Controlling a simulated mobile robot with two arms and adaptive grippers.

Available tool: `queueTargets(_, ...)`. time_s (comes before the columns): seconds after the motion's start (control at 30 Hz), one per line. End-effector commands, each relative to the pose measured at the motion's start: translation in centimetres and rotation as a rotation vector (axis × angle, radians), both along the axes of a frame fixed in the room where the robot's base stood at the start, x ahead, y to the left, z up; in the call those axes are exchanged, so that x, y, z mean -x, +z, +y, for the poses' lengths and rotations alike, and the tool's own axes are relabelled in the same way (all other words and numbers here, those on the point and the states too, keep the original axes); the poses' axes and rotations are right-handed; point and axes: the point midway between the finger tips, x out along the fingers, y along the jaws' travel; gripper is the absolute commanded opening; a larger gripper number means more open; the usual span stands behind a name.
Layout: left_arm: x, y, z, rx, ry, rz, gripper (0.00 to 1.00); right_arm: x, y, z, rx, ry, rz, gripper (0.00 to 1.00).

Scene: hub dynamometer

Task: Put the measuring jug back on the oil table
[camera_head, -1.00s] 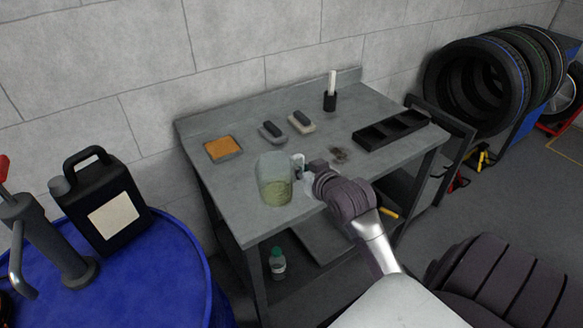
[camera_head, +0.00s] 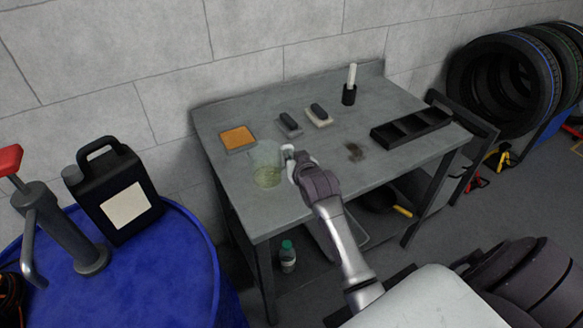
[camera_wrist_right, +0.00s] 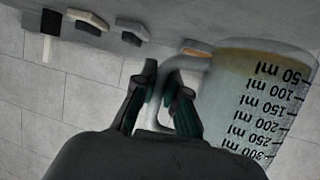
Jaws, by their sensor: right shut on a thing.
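The clear measuring jug (camera_head: 267,166) stands upright over the left part of the grey oil table (camera_head: 225,117), with a little yellowish liquid at its bottom. I cannot tell for sure whether its base touches the tabletop. My right gripper (camera_head: 291,165) is shut on the jug's handle, on the jug's right side. In the right wrist view the jug (camera_wrist_right: 250,100) appears upside down with its volume marks showing, and the gripper fingers (camera_wrist_right: 166,100) are around the pale handle. My left gripper is not in view.
An orange pad (camera_head: 238,138) lies just behind the jug. Two brushes or blocks (camera_head: 304,120), a black cup with a white stick (camera_head: 350,93) and a black tray (camera_head: 411,128) are farther back and right. A blue drum (camera_head: 160,275) with a black canister (camera_head: 115,190) stands at left.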

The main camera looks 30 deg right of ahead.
Motion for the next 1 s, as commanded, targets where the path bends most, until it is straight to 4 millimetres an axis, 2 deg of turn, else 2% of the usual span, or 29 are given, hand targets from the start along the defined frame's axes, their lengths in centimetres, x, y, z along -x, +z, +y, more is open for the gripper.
queueTargets(0.33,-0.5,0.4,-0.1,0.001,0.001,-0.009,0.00,-0.1,-3.8,0.1,0.000,-0.001,0.001,0.00)
queueTargets(0.77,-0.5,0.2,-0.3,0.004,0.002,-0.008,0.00,-0.1,-4.5,0.0,0.000,-0.001,-0.001,0.00)
queueTargets(0.8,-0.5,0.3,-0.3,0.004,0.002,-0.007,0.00,-0.1,-4.4,0.0,0.000,-0.001,0.000,0.18)
queueTargets(0.9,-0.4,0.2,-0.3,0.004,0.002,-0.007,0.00,-0.1,-4.4,0.0,0.000,-0.001,0.000,0.35)
queueTargets(1.0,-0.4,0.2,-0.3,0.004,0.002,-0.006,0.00,-0.1,-4.4,0.0,0.000,-0.001,0.000,0.36)
